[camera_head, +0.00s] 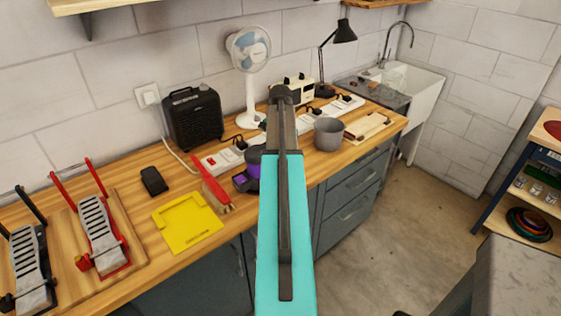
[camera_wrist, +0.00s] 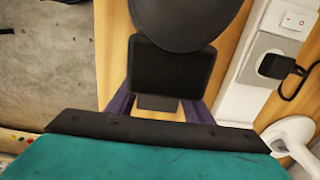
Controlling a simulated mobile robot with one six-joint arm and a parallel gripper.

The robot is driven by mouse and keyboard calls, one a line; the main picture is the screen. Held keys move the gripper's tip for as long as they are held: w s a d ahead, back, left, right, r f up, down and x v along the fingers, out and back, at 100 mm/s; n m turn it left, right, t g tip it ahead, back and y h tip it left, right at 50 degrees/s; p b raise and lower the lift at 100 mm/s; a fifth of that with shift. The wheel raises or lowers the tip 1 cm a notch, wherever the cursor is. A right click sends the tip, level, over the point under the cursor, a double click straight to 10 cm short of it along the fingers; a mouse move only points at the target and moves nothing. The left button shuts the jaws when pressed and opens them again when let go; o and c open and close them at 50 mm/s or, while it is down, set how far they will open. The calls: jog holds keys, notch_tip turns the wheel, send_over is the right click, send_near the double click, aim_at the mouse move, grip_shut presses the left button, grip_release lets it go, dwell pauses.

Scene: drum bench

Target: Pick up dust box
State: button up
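A dark piece with purple parts, which looks like the dust box (camera_head: 241,181), sits on the wooden bench just left of my teal arm in the head view. A rounded dark part and purple sides show beside the arm, which partly covers them. In the wrist view the dark block of it (camera_wrist: 170,68) lies ahead, with purple sides and a large dark disc cut off by the top edge. A teal and black part of my own arm fills the bottom of the wrist view. My gripper's fingers cannot be clearly made out, nor can any contact with the box.
A grey cup (camera_head: 328,134) stands right of my arm. The bench's front edge is close.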

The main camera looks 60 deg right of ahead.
jog(key=shift+c, duration=0.8)
jog(key=shift+r+b, duration=0.25)
jog(key=shift+b, duration=0.3)
jog(key=s+a+b, duration=0.2)
jog(key=s, duration=0.6)
jog(key=s+a+b, duration=0.2)
jog(key=s+a, duration=0.1)
jog(key=s, duration=0.6)
jog(key=shift+a, duration=0.35)
jog(key=shift+r, duration=0.15)
jog(key=shift+r+p, duration=2)
jog(key=shift+r, duration=0.4)
